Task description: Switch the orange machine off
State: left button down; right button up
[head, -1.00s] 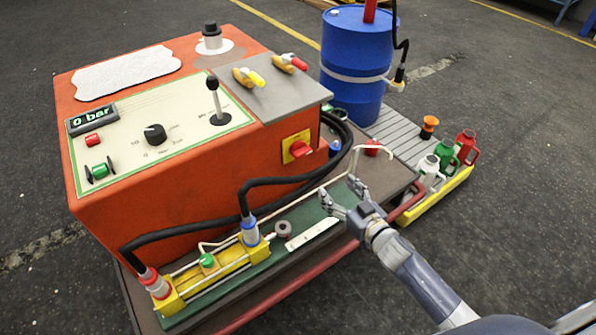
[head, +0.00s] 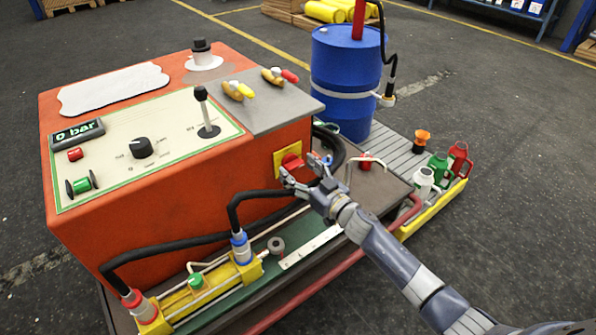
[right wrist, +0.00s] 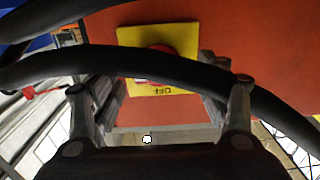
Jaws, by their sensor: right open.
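The orange machine (head: 190,185) stands at the left of the head view, its display (head: 77,133) reading "0 bar". My right gripper (head: 305,172) is open right in front of this switch. In the right wrist view the yellow plate (right wrist: 184,40), with upside-down lettering that looks like "OFF", lies between the fingers (right wrist: 160,82). A black hose (right wrist: 130,62) crosses in front and hides part of the red switch there. I cannot tell whether the fingers touch it. My left gripper is out of view.
Black hoses (head: 190,250) run along the machine's front to a yellow cylinder unit (head: 205,292). A blue drum (head: 345,75) stands behind on a slatted platform. Small cans (head: 424,180) stand in a yellow tray at the right. Open floor lies to the right.

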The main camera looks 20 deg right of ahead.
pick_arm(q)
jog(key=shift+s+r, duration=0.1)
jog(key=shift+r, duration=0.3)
pick_arm(e)
jog(key=shift+w+a, duration=0.15)
jog(key=shift+w, duration=0.3)
jog(key=c, duration=1.1)
jog(key=shift+o, duration=0.2)
